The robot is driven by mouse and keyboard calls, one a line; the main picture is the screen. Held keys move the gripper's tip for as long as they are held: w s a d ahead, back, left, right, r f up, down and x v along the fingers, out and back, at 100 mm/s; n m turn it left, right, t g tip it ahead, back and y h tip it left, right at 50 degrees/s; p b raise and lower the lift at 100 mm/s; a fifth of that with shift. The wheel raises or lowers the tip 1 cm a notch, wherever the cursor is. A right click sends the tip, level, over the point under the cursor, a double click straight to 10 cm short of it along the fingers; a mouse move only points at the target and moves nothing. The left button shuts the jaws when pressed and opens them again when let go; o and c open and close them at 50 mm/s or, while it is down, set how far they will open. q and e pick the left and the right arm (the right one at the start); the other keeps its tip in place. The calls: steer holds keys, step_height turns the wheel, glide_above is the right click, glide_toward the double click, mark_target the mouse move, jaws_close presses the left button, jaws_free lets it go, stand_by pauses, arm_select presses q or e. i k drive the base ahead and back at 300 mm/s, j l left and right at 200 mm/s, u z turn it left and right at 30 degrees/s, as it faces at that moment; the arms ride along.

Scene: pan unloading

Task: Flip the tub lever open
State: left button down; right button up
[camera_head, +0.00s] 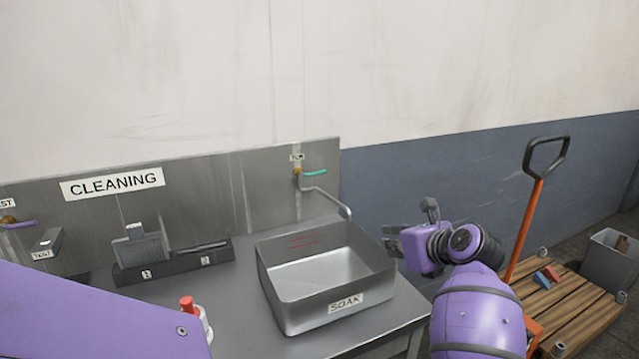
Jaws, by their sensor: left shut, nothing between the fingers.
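The teal tap lever (315,173) sticks out to the right from a brass valve (297,172) on the steel backsplash. It lies about level, and a small tag (297,157) above it is too small to read surely. A bent spout (328,199) runs from this valve towards the steel tub (345,308), which is labelled SOAK and looks empty.
A second tap with a purple lever (18,224) is at the far left. A black rack (172,265) with a brush stands on the counter (235,330). A red-capped bottle (188,304) is in front. A pallet (580,300) and an orange-handled truck (526,225) stand at right.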

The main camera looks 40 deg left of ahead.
mark_target(301, 174)
steer(key=i+j, duration=0.1)
steer(key=j, duration=0.3)
steer(key=i+j, duration=0.1)
steer(key=j, duration=0.3)
steer(key=i+j, duration=0.15)
steer(key=j, duration=0.25)
